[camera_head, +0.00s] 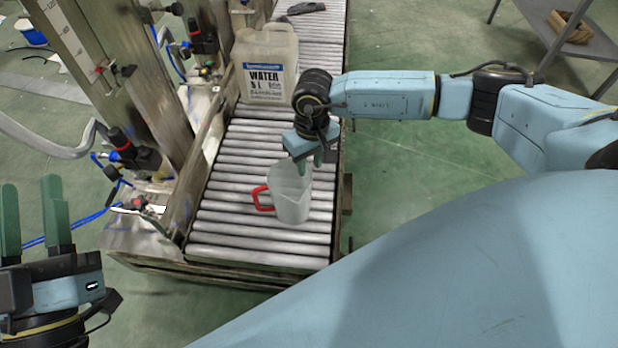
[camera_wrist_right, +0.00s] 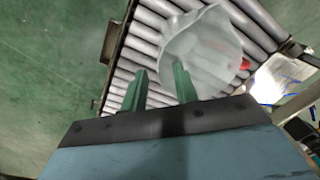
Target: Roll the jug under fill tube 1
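A translucent pitcher-like jug (camera_head: 292,205) with a red handle (camera_head: 262,198) stands upright on the roller conveyor (camera_head: 235,190), handle to the left. My right gripper (camera_head: 309,164) points down at the jug's far rim. In the right wrist view the gripper's fingers (camera_wrist_right: 159,82) are apart, one overlapping the jug (camera_wrist_right: 215,50) and one over the rollers; I cannot tell whether they touch it. A whitish canister (camera_head: 270,60) labelled WATER stands farther back on the rollers. My left gripper (camera_head: 30,188) is open and empty at the lower left. No numbered fill tube is identifiable.
A metal machine frame (camera_head: 110,60) with valves and hoses borders the conveyor on the left. A dark object (camera_head: 306,8) lies on the far rollers. A shelf (camera_head: 570,35) stands at the upper right. Rollers in front of the jug are clear.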

